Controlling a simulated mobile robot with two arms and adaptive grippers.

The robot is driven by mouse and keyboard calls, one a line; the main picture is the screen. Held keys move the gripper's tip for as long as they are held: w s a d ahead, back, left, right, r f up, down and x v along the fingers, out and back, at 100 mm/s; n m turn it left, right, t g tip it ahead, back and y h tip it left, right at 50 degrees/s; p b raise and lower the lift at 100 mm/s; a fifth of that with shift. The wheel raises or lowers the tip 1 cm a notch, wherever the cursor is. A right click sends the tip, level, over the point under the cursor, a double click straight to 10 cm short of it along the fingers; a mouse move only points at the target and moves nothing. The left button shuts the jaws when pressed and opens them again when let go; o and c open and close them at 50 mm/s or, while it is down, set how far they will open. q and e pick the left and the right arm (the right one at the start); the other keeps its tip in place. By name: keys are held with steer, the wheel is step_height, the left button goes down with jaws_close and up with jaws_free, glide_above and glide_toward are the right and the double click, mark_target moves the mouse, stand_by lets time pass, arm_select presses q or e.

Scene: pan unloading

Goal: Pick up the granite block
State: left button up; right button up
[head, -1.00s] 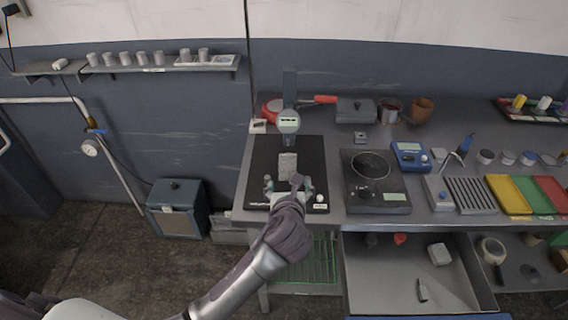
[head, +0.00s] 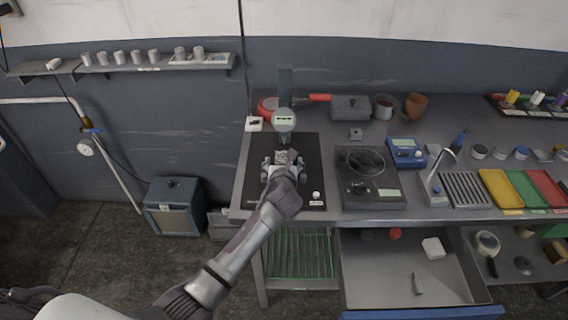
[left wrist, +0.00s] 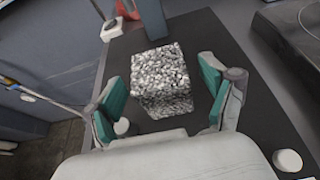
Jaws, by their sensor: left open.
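The granite block (left wrist: 160,72) is a speckled black, white and grey block on the black plate (left wrist: 215,35) in the left wrist view. In the head view the block (head: 283,157) shows only partly, behind my left gripper (head: 281,169). In the left wrist view my left gripper (left wrist: 163,100) is open, its teal-padded fingers to either side of the block's near part. A gap shows between each finger and the block. My right gripper is not in view.
A dial gauge (head: 284,120) on a post stands just behind the block. A hotplate-like device (head: 375,191) is to the right. An open drawer (head: 390,270) with a few items juts out below the bench. A red-handled pan (head: 318,98) lies behind.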

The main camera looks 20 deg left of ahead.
arm_select(q)
steer(key=shift+x, duration=0.8)
steer(key=shift+s+d, duration=0.1)
steer(key=shift+c, duration=0.6)
steer(key=c, duration=1.3)
steer(key=shift+r, duration=0.1)
jaws_close()
